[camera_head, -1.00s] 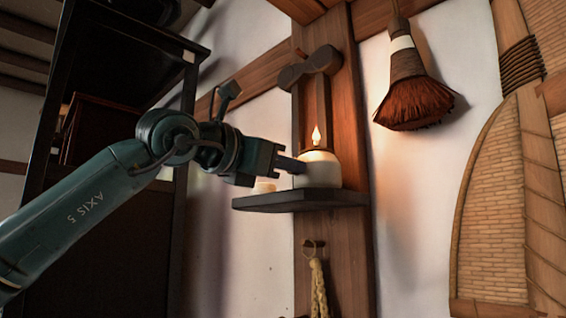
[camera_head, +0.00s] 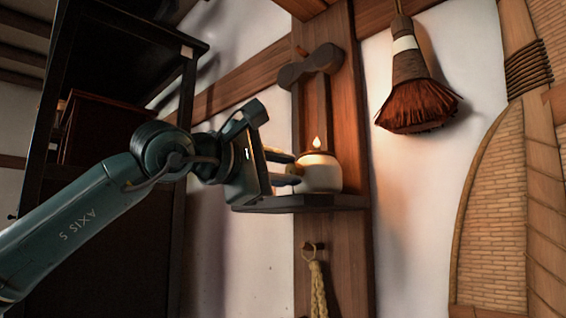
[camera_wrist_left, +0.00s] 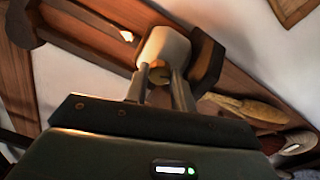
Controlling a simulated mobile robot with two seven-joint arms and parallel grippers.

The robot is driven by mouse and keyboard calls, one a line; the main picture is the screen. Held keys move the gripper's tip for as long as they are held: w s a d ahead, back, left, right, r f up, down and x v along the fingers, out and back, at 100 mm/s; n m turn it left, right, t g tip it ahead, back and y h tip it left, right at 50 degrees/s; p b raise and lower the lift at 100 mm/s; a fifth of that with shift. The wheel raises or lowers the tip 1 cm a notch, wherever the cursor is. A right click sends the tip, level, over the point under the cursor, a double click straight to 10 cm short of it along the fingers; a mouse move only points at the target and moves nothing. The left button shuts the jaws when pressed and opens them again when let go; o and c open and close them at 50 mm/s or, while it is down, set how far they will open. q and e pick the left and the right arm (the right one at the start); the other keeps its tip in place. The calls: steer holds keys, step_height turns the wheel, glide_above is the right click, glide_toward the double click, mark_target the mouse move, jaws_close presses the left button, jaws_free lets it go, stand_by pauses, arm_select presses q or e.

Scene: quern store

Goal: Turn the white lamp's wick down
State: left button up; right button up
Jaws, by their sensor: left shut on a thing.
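The white lamp (camera_head: 322,174) stands upright on a small dark shelf (camera_head: 318,202) against a wooden post. A small flame (camera_head: 317,143) burns at its top. In the wrist view the lamp (camera_wrist_left: 165,47) appears tilted, with its flame (camera_wrist_left: 127,36) at the upper left. My left gripper (camera_head: 293,168) is at the lamp's left side. In the wrist view its two fingers (camera_wrist_left: 160,78) are shut on a small brass-coloured wick knob (camera_wrist_left: 158,72) on the lamp's side. My right gripper is not in view.
A reddish broom (camera_head: 415,103) hangs on the white wall to the right. A braided rope (camera_head: 317,285) hangs from a peg below the shelf. A dark rack (camera_head: 187,90) stands at the left. Large woven panels (camera_head: 500,210) are at the far right.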

arm_select(q)
steer(key=m+p, duration=0.1)
steer(key=m, duration=0.2)
steer(key=shift+r, duration=0.1)
steer(key=shift+m+p, duration=0.3)
steer(key=shift+m, duration=0.8)
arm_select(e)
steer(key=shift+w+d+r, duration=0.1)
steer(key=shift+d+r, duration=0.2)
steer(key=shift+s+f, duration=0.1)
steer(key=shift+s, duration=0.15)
arm_select(q)
steer(key=o, duration=1)
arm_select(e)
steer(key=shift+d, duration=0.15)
